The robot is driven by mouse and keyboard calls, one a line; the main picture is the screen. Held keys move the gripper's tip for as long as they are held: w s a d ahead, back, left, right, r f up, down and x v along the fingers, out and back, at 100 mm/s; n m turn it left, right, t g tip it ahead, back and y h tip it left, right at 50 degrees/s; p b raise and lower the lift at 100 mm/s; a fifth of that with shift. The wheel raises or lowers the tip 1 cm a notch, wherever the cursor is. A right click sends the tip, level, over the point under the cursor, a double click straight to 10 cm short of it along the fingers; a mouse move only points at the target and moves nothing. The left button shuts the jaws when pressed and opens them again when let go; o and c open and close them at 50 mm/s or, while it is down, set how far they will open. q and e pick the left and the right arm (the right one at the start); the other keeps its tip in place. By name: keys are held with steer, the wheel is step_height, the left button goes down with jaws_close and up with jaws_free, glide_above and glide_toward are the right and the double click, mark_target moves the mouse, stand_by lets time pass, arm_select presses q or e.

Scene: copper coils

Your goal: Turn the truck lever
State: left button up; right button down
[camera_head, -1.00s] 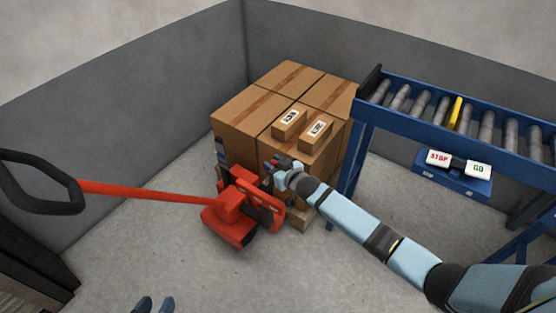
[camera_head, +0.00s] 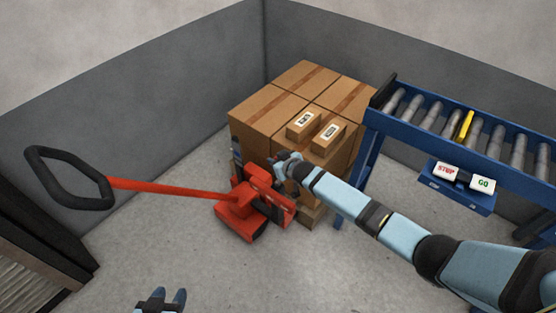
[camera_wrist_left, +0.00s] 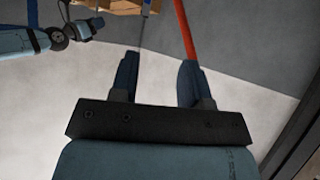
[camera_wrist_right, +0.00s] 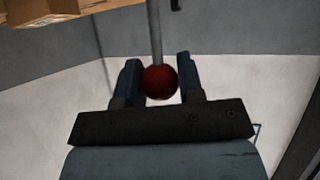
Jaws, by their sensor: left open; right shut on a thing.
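The red pallet truck (camera_head: 238,212) stands at the stacked boxes, its red shaft running left to a black loop handle (camera_head: 70,178). In the right wrist view, a lever with a dark red ball knob (camera_wrist_right: 160,82) on a grey rod sits between the fingers of my right gripper (camera_wrist_right: 160,85). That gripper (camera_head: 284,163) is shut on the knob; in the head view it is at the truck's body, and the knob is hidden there. My left gripper (camera_head: 165,298) is open and empty over the floor at the bottom edge; it also shows in the left wrist view (camera_wrist_left: 160,75).
Large cardboard boxes (camera_head: 265,118) are stacked behind the truck, two small labelled boxes on top. A blue roller conveyor (camera_head: 430,128) with a STOP/GO button box (camera_head: 460,200) stands at right. A dark slatted object (camera_head: 45,235) is at lower left. The floor between is clear.

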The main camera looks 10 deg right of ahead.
steer(key=c, duration=0.8)
jaws_free()
steer(key=shift+o, duration=0.2)
arm_select(q)
steer(key=shift+r, duration=0.1)
arm_select(e)
steer(key=shift+s, duration=0.1)
steer(key=shift+s+d+r, duration=0.1)
steer(key=shift+s+r, duration=0.05)
steer(key=shift+s, duration=0.1)
arm_select(q)
steer(key=r+p, duration=0.1)
steer(key=p, duration=0.2)
arm_select(e)
steer(key=v, duration=1.3)
arm_select(q)
steer(key=shift+a, duration=0.2)
steer(key=shift+s, duration=0.1)
arm_select(e)
steer(key=shift+s, duration=0.1)
